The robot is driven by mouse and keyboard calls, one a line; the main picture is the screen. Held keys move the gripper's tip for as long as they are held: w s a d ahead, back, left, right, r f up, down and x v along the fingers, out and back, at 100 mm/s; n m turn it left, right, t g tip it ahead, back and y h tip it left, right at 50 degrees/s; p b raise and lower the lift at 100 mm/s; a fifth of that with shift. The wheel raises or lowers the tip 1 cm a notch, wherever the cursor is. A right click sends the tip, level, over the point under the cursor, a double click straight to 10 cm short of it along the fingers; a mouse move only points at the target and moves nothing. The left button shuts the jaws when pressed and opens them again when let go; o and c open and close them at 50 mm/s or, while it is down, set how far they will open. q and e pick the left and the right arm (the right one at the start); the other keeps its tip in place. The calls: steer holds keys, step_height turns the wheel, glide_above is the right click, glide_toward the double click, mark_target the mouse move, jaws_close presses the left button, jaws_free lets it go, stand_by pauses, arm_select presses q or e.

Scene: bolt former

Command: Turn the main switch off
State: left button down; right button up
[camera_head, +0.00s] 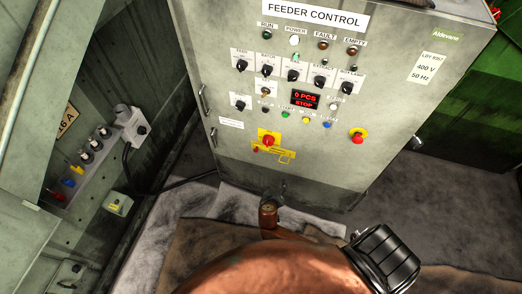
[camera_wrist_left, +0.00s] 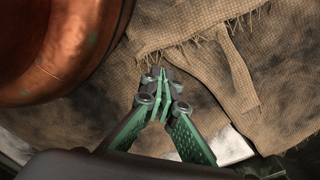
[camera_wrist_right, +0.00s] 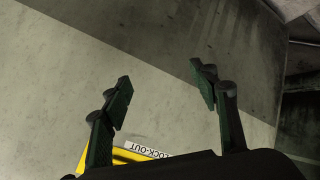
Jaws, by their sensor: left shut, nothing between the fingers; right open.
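The main switch (camera_head: 267,141) is a red rotary knob on a yellow plate, low on the front of the grey feeder control cabinet (camera_head: 225,95). A yellow lock-out bracket (camera_head: 279,154) is just below it. It also shows at the bottom of the right wrist view (camera_wrist_right: 125,157), beside a LOCK-OUT label; the knob is not visible there. My right gripper (camera_head: 277,188) is below the bracket, in front of the cabinet's lower part. In the right wrist view its fingers (camera_wrist_right: 162,84) are apart with nothing between them. My left gripper (camera_wrist_left: 158,75) is shut and empty above brown cloth.
A wall panel with levers (camera_head: 96,145) stands at the left. Brown burlap (camera_wrist_left: 215,70) covers the floor.

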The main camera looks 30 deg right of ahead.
steer(key=w+a+r+m+t+h+b, duration=0.25)
steer(key=w+r+b, duration=0.25)
steer(key=w+r, duration=0.3)
steer(key=m+t+h+b, duration=0.2)
steer(key=m+h+b, duration=0.2)
steer(key=m, duration=0.3)
glide_toward(267, 144)
steer(key=x, duration=0.2)
steer(key=shift+n, duration=0.25)
steer(key=x, duration=0.6)
steer(key=shift+f, duration=0.25)
arm_select(q)
steer(key=shift+w+d+f+g+b, duration=0.2)
steer(key=shift+w+f, duration=0.3)
steer(key=shift+w, duration=0.35)
steer(key=shift+w+d+f+g+b, duration=0.15)
steer(key=shift+w+f, duration=0.35)
steer(key=shift+w, duration=0.3)
arm_select(e)
steer(key=shift+w+d, duration=0.45)
steer(key=shift+d, duration=0.1)
steer(key=shift+c, duration=0.6)
steer(key=c, duration=1)
steer(key=shift+a, duration=0.15)
steer(key=shift+c, duration=0.2)
